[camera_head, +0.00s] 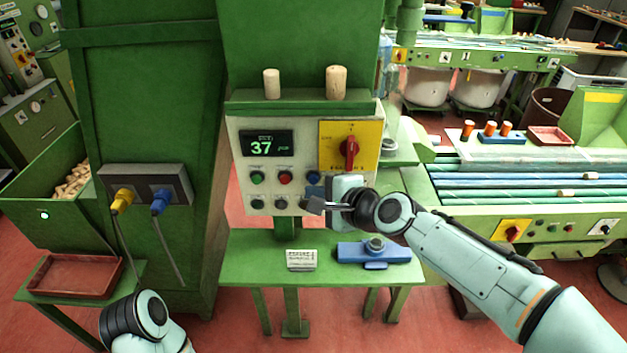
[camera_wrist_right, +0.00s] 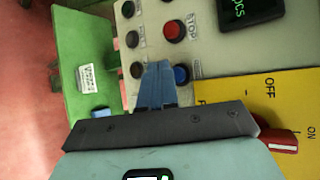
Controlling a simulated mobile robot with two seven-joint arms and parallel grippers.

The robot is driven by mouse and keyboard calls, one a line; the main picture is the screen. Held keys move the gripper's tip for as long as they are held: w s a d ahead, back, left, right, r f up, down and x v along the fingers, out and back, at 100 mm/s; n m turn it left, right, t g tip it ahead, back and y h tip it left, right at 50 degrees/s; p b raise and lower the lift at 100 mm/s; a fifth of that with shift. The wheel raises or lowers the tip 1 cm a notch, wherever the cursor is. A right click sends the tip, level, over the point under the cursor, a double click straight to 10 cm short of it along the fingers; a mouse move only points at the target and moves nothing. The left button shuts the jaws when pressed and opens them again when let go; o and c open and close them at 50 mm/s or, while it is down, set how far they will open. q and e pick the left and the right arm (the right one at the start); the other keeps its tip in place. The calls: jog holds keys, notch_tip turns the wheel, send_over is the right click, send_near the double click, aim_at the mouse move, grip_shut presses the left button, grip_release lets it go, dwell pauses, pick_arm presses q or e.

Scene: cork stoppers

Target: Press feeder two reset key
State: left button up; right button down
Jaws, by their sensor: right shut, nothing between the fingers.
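The control panel (camera_head: 240,180) shows a display (camera_head: 267,144) reading 37 pcs. Below it are a green button (camera_head: 257,178), a red button (camera_head: 285,177) and a blue button (camera_head: 313,178), above a row of small dark keys (camera_head: 281,204). I cannot read which key is feeder two reset. My right gripper (camera_head: 314,205) is shut and empty before the panel's lower right part. In the right wrist view its fingertips (camera_wrist_right: 157,64) appear between the blue button (camera_wrist_right: 181,74) and a dark key (camera_wrist_right: 137,69); I cannot tell whether they touch. My left gripper is not in view.
A yellow plate with a red rotary switch (camera_head: 349,152) sits right of the display, close to my right gripper. Two corks (camera_head: 336,82) stand on the ledge above. Below, a green shelf (camera_head: 245,265) holds a small sign (camera_head: 302,260) and a blue fixture (camera_head: 350,252).

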jog(key=shift+w, duration=0.15)
jog(key=shift+w, duration=0.3)
jog(key=shift+w, duration=0.4)
dwell(0.8)
jog(key=shift+s, duration=0.1)
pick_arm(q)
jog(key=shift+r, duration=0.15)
pick_arm(e)
jog(key=shift+s, duration=0.75)
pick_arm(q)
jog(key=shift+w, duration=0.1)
pick_arm(e)
jog(key=shift+s, duration=0.1)
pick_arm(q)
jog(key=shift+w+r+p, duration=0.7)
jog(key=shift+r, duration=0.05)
pick_arm(e)
jog(key=s, duration=0.4)
jog(key=shift+s, duration=0.35)
